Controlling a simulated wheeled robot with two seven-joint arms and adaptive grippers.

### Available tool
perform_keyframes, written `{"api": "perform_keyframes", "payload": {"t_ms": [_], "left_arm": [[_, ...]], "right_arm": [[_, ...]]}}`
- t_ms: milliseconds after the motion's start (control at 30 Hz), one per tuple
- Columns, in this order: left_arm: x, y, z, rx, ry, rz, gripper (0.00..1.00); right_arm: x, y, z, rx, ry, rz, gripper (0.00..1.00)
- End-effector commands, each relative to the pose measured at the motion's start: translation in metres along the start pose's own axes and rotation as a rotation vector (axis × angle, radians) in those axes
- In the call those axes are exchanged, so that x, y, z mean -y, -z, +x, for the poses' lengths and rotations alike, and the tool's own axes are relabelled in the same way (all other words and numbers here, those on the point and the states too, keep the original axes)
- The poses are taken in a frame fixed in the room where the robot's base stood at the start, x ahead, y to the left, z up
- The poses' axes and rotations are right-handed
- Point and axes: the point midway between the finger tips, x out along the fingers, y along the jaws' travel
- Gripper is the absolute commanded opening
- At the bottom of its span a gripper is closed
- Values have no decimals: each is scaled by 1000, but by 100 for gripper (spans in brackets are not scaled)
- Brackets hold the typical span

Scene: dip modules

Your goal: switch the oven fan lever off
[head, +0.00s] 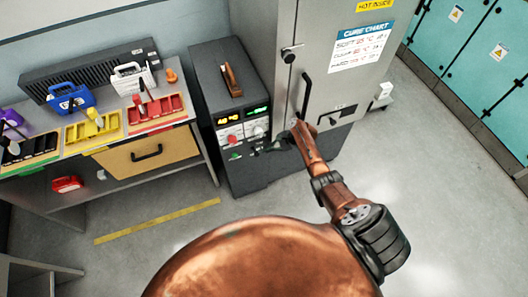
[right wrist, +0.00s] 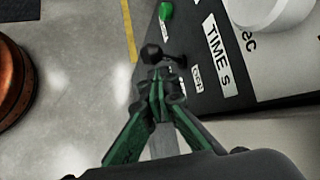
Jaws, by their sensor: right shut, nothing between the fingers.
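The right wrist view shows a small dark lever with a ball end (right wrist: 152,54), on a dark panel (right wrist: 205,88) beside a small white label reading "OFF" (right wrist: 197,76). My right gripper (right wrist: 158,80) has its green-sided fingers closed together and empty, with the tips right at the lever. I cannot tell whether they touch it. In the head view my right gripper (head: 270,147) is at the lower front of the dark control unit (head: 240,175), and the lever is too small to make out there. My left gripper is not in view.
A tall grey cabinet (head: 310,30) with a cure chart (head: 361,46) stands right of the unit. A green button (right wrist: 166,11) and a white dial (right wrist: 262,8) are near the lever. A workbench (head: 170,123) with coloured trays stands at left. Open floor lies in front.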

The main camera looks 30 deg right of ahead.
Motion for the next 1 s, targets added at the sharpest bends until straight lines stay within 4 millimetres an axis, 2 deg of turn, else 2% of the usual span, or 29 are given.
{"api": "perform_keyframes", "payload": {"t_ms": [33,100,333,1000], "left_arm": [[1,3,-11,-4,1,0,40],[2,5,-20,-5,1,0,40],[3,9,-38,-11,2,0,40],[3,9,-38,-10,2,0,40]], "right_arm": [[5,-2,-14,-3,1,1,0],[8,-1,-27,-4,0,-1,0],[16,-1,-57,-3,-6,-5,0],[13,2,-58,-5,-12,-8,0]]}}
